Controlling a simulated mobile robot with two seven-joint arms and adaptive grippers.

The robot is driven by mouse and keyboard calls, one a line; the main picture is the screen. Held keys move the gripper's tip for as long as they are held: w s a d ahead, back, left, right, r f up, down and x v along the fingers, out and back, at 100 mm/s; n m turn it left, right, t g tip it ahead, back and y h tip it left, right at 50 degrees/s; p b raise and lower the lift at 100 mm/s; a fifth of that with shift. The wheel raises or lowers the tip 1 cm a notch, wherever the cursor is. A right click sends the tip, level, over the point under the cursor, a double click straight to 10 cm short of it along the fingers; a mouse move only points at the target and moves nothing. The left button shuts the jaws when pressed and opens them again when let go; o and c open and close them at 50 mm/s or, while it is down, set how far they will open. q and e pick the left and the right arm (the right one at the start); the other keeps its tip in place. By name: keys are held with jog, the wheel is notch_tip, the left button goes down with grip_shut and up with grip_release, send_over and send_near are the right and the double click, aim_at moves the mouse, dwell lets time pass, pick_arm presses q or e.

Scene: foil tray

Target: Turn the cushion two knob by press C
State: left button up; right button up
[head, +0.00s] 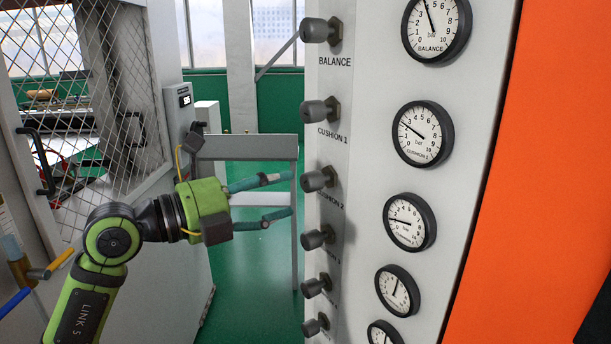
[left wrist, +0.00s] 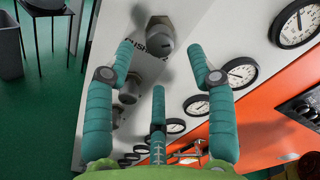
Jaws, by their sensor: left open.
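The cushion two knob (head: 318,180) is a dark grey knob standing out from the light panel, third from the top in the head view. Its label below is partly covered. The cushion two gauge (head: 409,222) is to its right, with its needle pointing left, low on the scale. My left gripper (head: 291,195) is open, with its teal fingers pointing at the panel. The fingertips are just left of the knob and slightly below it, apparently apart from it. My right gripper is not in view.
The cushion 1 knob (head: 318,110) and balance knob (head: 318,30) are above, and several more knobs are close below. A mesh-windowed cabinet (head: 110,90) stands at the left. A grey rail frame (head: 250,147) stands behind the gripper. Green floor (head: 250,300) is open between.

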aim_at(304, 184)
pick_arm(q)
jog(key=p+x, duration=0.2)
jog(key=x, duration=0.3)
jog(key=shift+d+r, duration=0.15)
jog(key=shift+d, duration=0.05)
jog(key=shift+w+d+p, duration=0.3)
jog(key=shift+w+d, duration=0.15)
jog(key=shift+d, duration=0.1)
grip_shut()
